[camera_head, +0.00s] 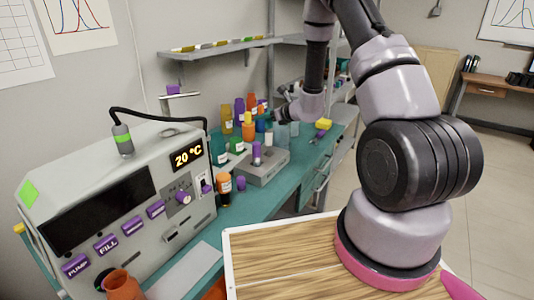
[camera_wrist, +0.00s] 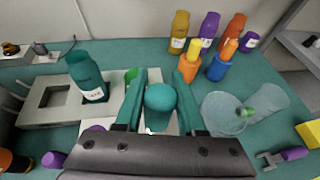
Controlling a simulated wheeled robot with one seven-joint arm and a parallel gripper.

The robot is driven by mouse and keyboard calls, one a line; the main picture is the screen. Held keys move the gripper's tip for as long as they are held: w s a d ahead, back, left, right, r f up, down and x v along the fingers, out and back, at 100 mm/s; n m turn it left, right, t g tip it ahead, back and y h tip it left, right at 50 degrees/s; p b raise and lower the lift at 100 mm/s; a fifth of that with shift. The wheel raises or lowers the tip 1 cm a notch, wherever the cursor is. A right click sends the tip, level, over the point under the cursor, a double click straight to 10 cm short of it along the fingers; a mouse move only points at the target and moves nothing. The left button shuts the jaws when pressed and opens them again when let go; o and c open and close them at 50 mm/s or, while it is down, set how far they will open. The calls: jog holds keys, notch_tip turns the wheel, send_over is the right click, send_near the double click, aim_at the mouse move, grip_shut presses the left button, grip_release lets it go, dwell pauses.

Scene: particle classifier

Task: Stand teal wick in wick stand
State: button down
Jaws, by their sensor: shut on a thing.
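In the wrist view my gripper (camera_wrist: 160,92) has its two teal fingers closed on a teal, round-topped piece, which I take as the teal wick (camera_wrist: 160,98). Its lower part is hidden by the gripper body. A pale surface shows just below and around it; I cannot tell whether the wick touches it. I cannot clearly single out the wick stand. In the head view my gripper (camera_head: 283,114) is over the far part of the teal bench, small and partly hidden among bottles.
A grey block with square openings (camera_wrist: 30,106) lies left of my gripper, with a teal bottle (camera_wrist: 88,78) at it. Several coloured bottles stand behind, including a blue one (camera_wrist: 217,67). Clear glassware (camera_wrist: 222,112) is close on the right. A grey control machine (camera_head: 110,205) occupies the near bench.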

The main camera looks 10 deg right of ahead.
notch_tip(320, 180, down, 8)
jog(key=shift+f, duration=0.2)
dwell(0.3)
jog(key=shift+f, duration=0.2)
jog(key=c, duration=0.5)
grip_release()
jog(key=shift+r, duration=0.1)
